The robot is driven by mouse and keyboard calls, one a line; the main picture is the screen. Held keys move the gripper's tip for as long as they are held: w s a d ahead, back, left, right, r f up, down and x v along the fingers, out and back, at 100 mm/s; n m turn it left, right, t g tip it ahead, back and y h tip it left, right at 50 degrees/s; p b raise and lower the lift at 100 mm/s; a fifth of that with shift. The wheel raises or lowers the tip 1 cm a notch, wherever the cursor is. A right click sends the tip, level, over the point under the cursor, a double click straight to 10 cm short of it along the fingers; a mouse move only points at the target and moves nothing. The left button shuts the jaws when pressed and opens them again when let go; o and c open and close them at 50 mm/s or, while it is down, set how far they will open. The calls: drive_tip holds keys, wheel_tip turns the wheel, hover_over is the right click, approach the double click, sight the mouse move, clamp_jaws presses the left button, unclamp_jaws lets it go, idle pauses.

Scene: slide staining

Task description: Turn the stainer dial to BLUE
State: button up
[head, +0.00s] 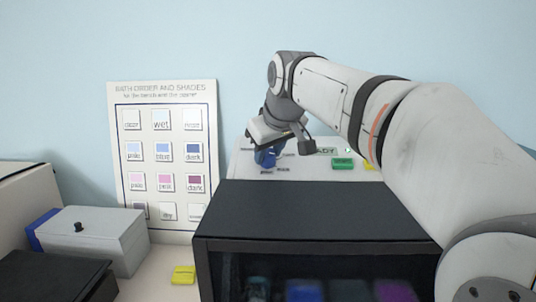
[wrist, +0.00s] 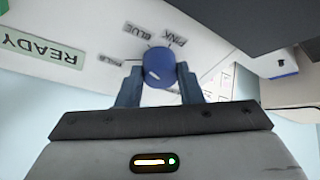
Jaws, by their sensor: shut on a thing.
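The stainer dial (wrist: 158,62) is a round blue knob with a short white mark, on the white sloped panel of the stainer (head: 318,168). My gripper (wrist: 160,78) has one finger on each side of the dial and is shut on it. Printed labels ring the dial in the wrist view: BLUE (wrist: 139,30) and PINK (wrist: 166,37) read clearly, and one beside the left finger seems to read PALE. The white mark lies on the dial's side toward my gripper; which label it selects I cannot tell. In the head view my gripper (head: 266,156) hides most of the dial.
A READY sign (wrist: 42,48) is on the panel beside the dial. A black-topped cabinet (head: 315,208) with coloured baths stands in front of the stainer. A shade chart (head: 160,92) leans on the wall. A grey box (head: 95,235) and a yellow block (head: 183,275) are at left.

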drive_tip(key=shift+f+m, duration=0.1)
drive_tip(key=shift+m, duration=0.8)
drive_tip(key=shift+h, duration=0.3)
drive_tip(key=o, duration=1)
drive_tip(key=v, duration=0.8)
drive_tip(key=shift+f+b, duration=0.1)
drive_tip(key=shift+b, duration=0.2)
drive_tip(key=shift+s, duration=0.1)
